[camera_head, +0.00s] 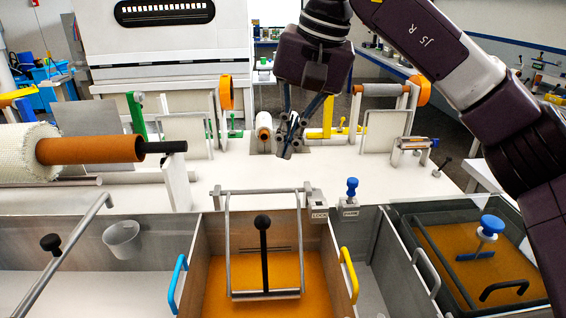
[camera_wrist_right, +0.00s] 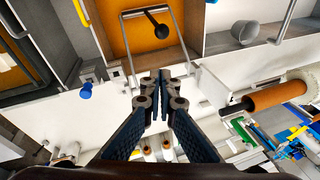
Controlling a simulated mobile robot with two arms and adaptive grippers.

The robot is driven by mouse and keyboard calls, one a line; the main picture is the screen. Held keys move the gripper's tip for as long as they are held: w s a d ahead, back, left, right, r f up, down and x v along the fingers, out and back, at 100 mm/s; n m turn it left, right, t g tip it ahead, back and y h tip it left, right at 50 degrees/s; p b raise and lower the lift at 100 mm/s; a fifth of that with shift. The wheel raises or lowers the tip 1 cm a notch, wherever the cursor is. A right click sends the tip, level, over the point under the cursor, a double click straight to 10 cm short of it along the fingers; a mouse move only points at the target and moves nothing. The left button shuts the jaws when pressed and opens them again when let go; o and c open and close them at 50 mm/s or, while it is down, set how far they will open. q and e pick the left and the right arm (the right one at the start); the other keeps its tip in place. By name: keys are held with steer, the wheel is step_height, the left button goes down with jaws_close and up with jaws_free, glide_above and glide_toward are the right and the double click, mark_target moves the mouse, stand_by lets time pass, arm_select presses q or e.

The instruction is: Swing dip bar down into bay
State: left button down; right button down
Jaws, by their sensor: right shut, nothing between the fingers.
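The dip bar (camera_head: 266,294) is a grey metal frame with its pivot rod across the back rim of the middle bay (camera_head: 206,262). Its two side arms run toward the front, and its crossbar shows over the orange resin (camera_head: 310,272). I cannot tell whether the crossbar touches the resin. A black handle with a round knob (camera_head: 262,222) stands up from the crossbar; the knob also shows in the right wrist view (camera_wrist_right: 161,31). My right gripper (camera_head: 288,145) is shut and empty, pointing down above the white deck behind the bay, apart from the dip bar. My left gripper is out of view.
Blue (camera_head: 177,283) and yellow (camera_head: 348,274) handles flank the middle bay. A LOCK block (camera_head: 319,206) and a blue knob (camera_head: 352,187) sit at its back right corner. A covered tank (camera_head: 470,250) is at right. An orange roller (camera_head: 90,149) is at left.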

steer(key=p, duration=0.1)
glide_above(264, 236)
steer(key=w+d, duration=0.2)
steer(key=w, duration=0.2)
step_height(264, 236, down, 8)
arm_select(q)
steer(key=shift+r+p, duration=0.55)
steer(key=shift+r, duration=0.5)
arm_select(e)
steer(key=shift+s+a+f, duration=0.15)
steer(key=shift+s+f, duration=0.4)
steer(key=shift+f, duration=0.25)
steer(key=shift+s+a+f, duration=0.15)
steer(key=shift+s+f, duration=0.35)
steer(key=shift+f, duration=0.25)
